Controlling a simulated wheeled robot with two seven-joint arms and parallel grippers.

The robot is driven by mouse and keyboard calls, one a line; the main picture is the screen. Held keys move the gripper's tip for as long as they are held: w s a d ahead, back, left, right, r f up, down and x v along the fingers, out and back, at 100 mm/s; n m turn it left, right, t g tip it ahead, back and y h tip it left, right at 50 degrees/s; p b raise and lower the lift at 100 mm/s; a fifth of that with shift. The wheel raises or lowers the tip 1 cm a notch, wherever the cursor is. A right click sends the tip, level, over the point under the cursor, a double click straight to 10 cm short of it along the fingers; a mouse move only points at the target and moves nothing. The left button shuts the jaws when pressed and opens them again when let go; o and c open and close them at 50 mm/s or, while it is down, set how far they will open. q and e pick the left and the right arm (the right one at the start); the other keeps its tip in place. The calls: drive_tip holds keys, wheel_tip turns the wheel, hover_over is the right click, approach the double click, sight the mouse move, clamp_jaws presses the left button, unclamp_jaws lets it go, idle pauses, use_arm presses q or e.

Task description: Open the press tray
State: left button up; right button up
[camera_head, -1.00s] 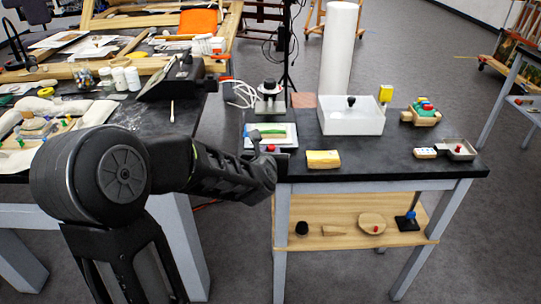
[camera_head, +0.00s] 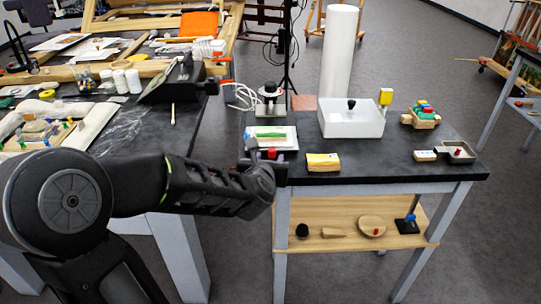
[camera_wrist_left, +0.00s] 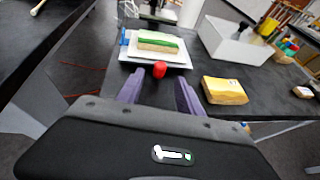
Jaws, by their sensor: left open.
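A flat white tray (camera_head: 285,147) with a white-and-green block (camera_head: 268,134) on it sits at the table's left front. It also shows in the left wrist view (camera_wrist_left: 178,60). A red knob (camera_wrist_left: 160,69) stands at the tray's near side; it shows in the head view too (camera_head: 271,153). I take this to be the press tray. My left gripper (camera_wrist_left: 159,92) is open, its two purple fingers pointing at the knob, one toward each side. The knob appears just beyond the fingertips; I cannot tell if they touch. The right gripper is out of view.
A yellow-topped block (camera_head: 323,162) lies right of the knob on the dark tabletop (camera_head: 375,165). A white open box (camera_head: 352,122) stands behind it. A small grey tray (camera_head: 466,157) is at the right. A wooden shelf (camera_head: 345,236) with several small items is below.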

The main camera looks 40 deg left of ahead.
use_arm(q)
drive_tip(key=v, duration=0.3)
drive_tip(key=shift+s, duration=0.1)
idle(0.5)
